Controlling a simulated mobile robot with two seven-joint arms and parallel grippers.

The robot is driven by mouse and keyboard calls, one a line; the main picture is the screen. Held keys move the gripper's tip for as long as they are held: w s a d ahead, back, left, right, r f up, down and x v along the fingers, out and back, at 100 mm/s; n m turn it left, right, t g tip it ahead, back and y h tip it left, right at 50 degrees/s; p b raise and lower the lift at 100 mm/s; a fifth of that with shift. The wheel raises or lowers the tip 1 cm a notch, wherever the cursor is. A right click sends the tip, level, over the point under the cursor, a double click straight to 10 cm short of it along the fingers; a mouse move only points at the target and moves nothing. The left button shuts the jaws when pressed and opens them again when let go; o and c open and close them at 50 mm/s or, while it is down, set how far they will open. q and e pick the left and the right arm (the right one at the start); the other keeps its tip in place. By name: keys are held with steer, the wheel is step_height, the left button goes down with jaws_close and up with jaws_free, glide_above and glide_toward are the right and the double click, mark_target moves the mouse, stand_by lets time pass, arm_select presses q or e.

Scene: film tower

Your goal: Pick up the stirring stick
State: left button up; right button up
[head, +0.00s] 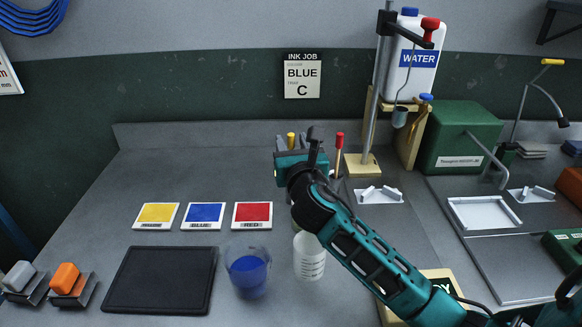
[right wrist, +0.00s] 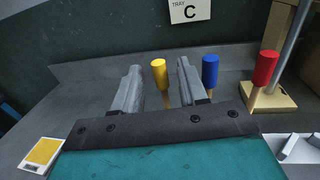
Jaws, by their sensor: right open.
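Several upright sticks with coloured handles stand at the back of the bench. The yellow-handled stick (head: 291,136) is between the open fingers of my right gripper (head: 291,147); in the right wrist view its handle (right wrist: 159,74) shows beyond the gap between the fingers (right wrist: 159,90). I cannot tell whether the fingers touch it. The blue-handled stick (right wrist: 210,72) is just right of the right finger, and the red-handled stick (head: 340,140) is farther right. No label says which is the stirring stick.
A beaker of blue liquid (head: 247,275) and a white bottle (head: 309,258) stand in front, below my right arm. Yellow, blue and red ink cards (head: 204,214) and a black mat (head: 161,279) lie left. A metal post (head: 376,95) with a water tank (head: 417,60) rises at right.

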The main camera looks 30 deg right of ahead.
steer(key=shift+x, duration=0.95)
jaws_close()
